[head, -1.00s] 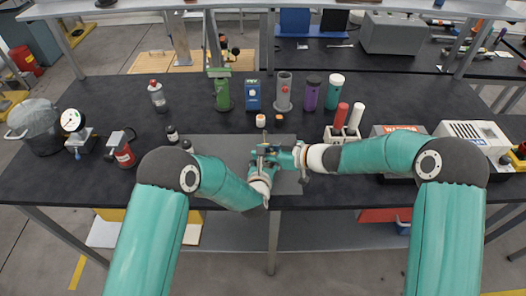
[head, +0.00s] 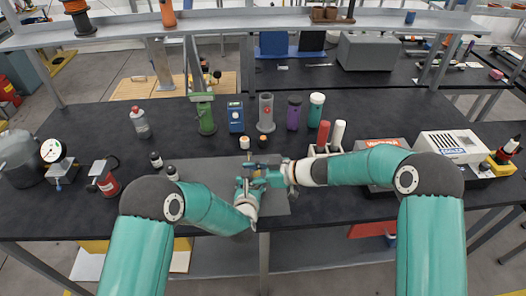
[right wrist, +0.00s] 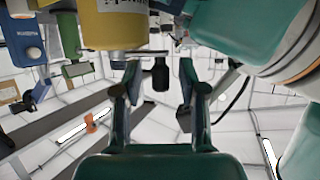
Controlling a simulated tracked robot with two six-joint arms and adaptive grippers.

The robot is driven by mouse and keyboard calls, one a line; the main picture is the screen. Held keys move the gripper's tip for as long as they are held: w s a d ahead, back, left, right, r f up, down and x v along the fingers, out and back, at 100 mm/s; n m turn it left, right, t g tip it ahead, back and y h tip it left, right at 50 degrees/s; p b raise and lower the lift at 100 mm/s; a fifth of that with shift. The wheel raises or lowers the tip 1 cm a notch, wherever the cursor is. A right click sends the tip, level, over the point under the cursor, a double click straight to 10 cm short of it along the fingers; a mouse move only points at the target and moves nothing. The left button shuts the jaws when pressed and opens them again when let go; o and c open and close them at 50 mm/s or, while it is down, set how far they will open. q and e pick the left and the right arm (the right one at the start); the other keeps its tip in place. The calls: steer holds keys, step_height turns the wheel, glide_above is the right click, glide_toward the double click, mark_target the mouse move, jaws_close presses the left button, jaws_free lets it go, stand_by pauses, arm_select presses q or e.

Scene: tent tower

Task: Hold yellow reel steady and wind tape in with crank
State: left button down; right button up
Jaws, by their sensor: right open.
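The yellow reel (right wrist: 115,25) shows in the right wrist view at the top, upside down in that picture, with a flat crank bar under it. A black crank knob (right wrist: 160,75) hangs from the bar. My right gripper (right wrist: 158,82) is open, with one finger on each side of the knob; I cannot tell whether they touch it. In the head view my right gripper (head: 262,175) meets my left gripper (head: 246,182) over the grey mat (head: 212,172). The reel is mostly hidden there. The left gripper's fingers are too small and covered to read.
Behind the mat stand a green holder (head: 206,118), a blue box (head: 236,117), a grey cylinder (head: 266,112), a purple bottle (head: 294,112) and a teal bottle (head: 316,110). Small dark bottles (head: 157,160) stand left. A white rack (head: 325,150) with tubes stands right.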

steer(key=shift+d+n+g, duration=0.35)
steer(key=shift+n+g, duration=0.35)
steer(key=shift+g, duration=0.1)
steer(key=shift+d+n+g, duration=0.3)
steer(key=shift+n+g, duration=0.1)
steer(key=f+v, duration=0.1)
steer(key=v, duration=1.1)
steer(key=s+a+r+m+g+h, duration=0.2)
steer(key=s+a, duration=0.1)
steer(key=a, duration=0.4)
steer(key=s+a+r+m+g+h, duration=0.2)
steer(key=a, duration=0.5)
steer(key=w+d+n+t+h, duration=0.2)
steer(key=w+d+n+h, duration=0.1)
steer(key=n, duration=1.4)
steer(key=w+d+n+t+h, duration=0.2)
steer(key=w+d+n+h, duration=0.1)
steer(key=n, duration=1.4)
steer(key=shift+m, duration=0.3)
steer(key=shift+v, duration=2.35)
